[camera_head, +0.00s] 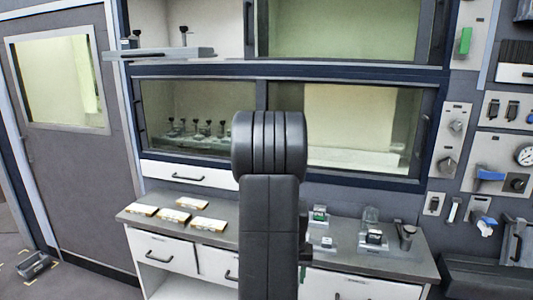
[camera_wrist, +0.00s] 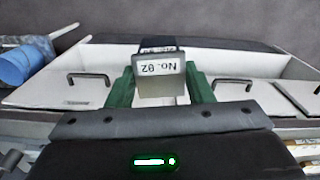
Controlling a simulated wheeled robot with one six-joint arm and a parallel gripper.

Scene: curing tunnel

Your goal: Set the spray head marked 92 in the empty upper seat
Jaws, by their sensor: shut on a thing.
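In the wrist view my gripper (camera_wrist: 160,88) is shut, its green fingers on either side of a grey block-like spray head (camera_wrist: 160,68). The head's white label is upside down and seems to read No. 92, though the first digit is unclear. In the head view my arm hides the gripper and the held head. An upper grey rack (camera_head: 165,54) juts out at the top left, with dark upright heads (camera_head: 184,36) at its left and right parts and a bare stretch between. Its individual seats are too small to make out.
A lower row of dark heads (camera_head: 196,130) stands behind the lower glass. The grey counter (camera_head: 160,221) bears several flat boxes (camera_head: 171,215) and small devices (camera_head: 375,238). A closed door (camera_head: 70,150) is at left. A blue cylinder (camera_wrist: 12,68) shows in the wrist view.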

